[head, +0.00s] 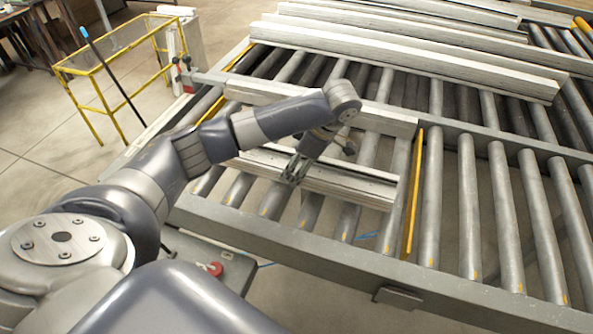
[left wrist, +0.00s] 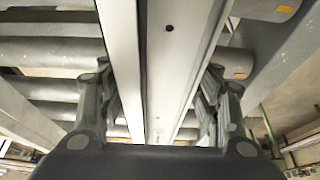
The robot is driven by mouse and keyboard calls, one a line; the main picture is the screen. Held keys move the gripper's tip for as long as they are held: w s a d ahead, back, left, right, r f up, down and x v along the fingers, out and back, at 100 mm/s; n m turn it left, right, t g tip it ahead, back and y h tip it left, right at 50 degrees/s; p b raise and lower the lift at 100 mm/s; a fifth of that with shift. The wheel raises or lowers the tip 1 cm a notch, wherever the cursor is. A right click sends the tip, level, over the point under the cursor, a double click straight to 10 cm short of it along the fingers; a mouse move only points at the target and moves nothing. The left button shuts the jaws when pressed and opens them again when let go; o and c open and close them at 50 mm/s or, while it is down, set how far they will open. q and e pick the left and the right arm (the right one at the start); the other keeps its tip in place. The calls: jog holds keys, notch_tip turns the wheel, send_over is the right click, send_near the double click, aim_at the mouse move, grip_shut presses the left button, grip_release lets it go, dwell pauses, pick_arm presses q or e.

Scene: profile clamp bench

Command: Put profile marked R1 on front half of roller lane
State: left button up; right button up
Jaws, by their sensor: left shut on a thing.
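My left gripper (head: 293,170) is shut on a long pale grey profile (head: 345,181). It grips the profile left of its middle in the head view. The profile lies across the rollers of the front part of the roller lane (head: 238,188); I cannot tell whether it touches them or hangs just above. In the left wrist view the profile (left wrist: 168,70) runs lengthwise between the fingers of the left gripper (left wrist: 165,110). It shows a grooved face with a small dark hole. No R1 mark is readable. My right gripper is not in view.
Another pale bar (head: 385,119) lies behind, parallel to the held profile. A yellow strip (head: 412,195) stands at the lane's right side. Several long profiles (head: 400,55) lie on the rollers farther back. Bare rollers (head: 505,215) are at right. A yellow frame (head: 95,85) stands on the left floor.

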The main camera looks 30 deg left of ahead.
pick_arm(q)
jog(key=shift+f+p, duration=0.5)
jog(key=shift+p, duration=0.05)
jog(key=shift+w+f, duration=0.1)
jog(key=shift+f, duration=0.3)
jog(key=o, duration=1.6)
jog(key=shift+f, duration=0.1)
jog(key=shift+c, duration=0.2)
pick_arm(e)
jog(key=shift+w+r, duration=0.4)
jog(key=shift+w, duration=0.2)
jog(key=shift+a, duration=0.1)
pick_arm(q)
jog(key=shift+r, duration=0.2)
jog(key=p+v, duration=0.1)
jog(key=v, duration=0.9)
jog(key=shift+p, duration=0.4)
jog(key=shift+v, duration=0.9)
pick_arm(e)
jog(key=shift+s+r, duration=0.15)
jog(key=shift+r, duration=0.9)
